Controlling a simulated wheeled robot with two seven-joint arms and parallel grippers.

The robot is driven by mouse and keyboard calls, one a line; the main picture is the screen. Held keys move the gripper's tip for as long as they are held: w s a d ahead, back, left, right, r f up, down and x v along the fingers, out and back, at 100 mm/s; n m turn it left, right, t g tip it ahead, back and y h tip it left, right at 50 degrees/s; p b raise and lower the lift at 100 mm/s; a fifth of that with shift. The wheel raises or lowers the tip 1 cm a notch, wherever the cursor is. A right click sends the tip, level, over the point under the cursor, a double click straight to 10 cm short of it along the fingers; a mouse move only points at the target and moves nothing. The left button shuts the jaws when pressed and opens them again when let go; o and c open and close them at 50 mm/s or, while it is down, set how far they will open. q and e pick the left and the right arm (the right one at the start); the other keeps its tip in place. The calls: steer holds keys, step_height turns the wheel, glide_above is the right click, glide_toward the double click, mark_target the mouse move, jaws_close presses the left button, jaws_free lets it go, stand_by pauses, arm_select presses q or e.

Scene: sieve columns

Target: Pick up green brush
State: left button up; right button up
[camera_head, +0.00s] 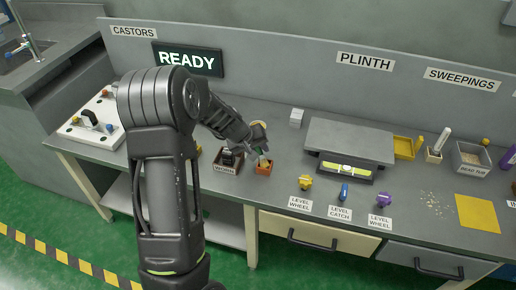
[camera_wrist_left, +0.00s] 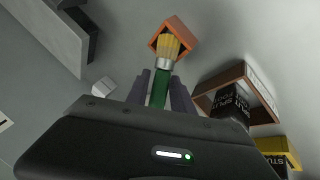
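The green brush (camera_wrist_left: 159,88) has a green handle, a pale metal band and yellow bristles. In the left wrist view its handle lies between the two dark fingers of my left gripper (camera_wrist_left: 160,90), which look closed on it. Its bristles point away from the gripper, toward a small orange box (camera_wrist_left: 183,28). In the head view my left gripper (camera_head: 257,148) is above the orange box (camera_head: 264,169), with a bit of green at the fingertips and yellow at the box's opening. I cannot tell whether the bristles are inside the box or just above it. My right gripper is out of view.
A dark box in a brown tray (camera_head: 228,161) stands close left of the orange box. A grey platform (camera_head: 350,140) stands to the right. A small white block (camera_head: 297,117) is behind. Labelled knobs (camera_head: 305,182) line the bench's front.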

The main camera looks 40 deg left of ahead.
arm_select(q)
jaws_close()
stand_by(0.4)
step_height(320, 180, up, 9)
steer(key=p, duration=0.3)
steer(key=shift+p, duration=0.3)
steer(key=shift+r, duration=0.55)
